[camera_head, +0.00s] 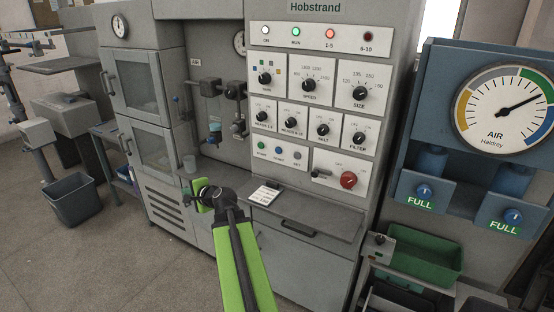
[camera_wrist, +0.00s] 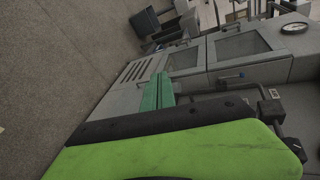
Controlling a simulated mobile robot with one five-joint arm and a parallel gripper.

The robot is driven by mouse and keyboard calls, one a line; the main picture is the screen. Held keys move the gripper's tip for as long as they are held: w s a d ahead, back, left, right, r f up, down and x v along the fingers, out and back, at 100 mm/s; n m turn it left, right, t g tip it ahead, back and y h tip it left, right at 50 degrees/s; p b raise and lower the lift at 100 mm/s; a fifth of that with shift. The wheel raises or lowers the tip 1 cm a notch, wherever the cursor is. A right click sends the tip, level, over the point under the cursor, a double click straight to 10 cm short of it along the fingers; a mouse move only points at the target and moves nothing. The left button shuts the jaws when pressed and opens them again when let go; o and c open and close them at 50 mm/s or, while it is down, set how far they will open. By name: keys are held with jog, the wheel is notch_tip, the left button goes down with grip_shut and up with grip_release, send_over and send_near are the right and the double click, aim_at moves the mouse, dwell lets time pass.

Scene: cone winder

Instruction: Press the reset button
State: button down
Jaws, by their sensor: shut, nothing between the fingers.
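A grey machine panel marked Hobstrand carries a row of small round buttons: a green button (camera_head: 262,146), a blue button (camera_head: 279,151) and a grey button (camera_head: 297,155). Their labels are too small for me to read surely, so I cannot tell which one is reset. My gripper (camera_head: 202,194) is shut and empty. It is in front of the machine, below and to the left of the buttons, apart from them. In the wrist view my green fingers (camera_wrist: 158,93) lie together, pointing along the cabinet fronts; the buttons do not show there.
Above the buttons are dials and indicator lamps (camera_head: 296,32); a red rotary switch (camera_head: 348,180) sits at lower right. A shelf holds a white card (camera_head: 264,194). A blue air unit (camera_head: 412,105) and a green bin (camera_head: 424,254) stand to the right.

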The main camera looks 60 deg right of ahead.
aim_at(278, 150)
jog(key=s+d+r+m+h+b, duration=0.1)
jog(key=s+d+m+h, duration=0.3)
jog(key=d, duration=0.7)
jog(key=s+d+r+m+g+h+b, duration=0.1)
jog(key=s+d+r+m+h, duration=0.2)
jog(key=s+d+m, duration=0.6)
jog(key=s+d+h, duration=0.2)
jog(key=s+d, duration=0.1)
jog(key=s, duration=0.1)
jog(key=shift+s+h, duration=0.2)
jog(key=shift+h, duration=0.1)
jog(key=shift+d, duration=0.1)
jog(key=d, duration=0.8)
jog(key=shift+d, duration=0.3)
jog(key=shift+d, duration=0.1)
jog(key=shift+d, duration=0.3)
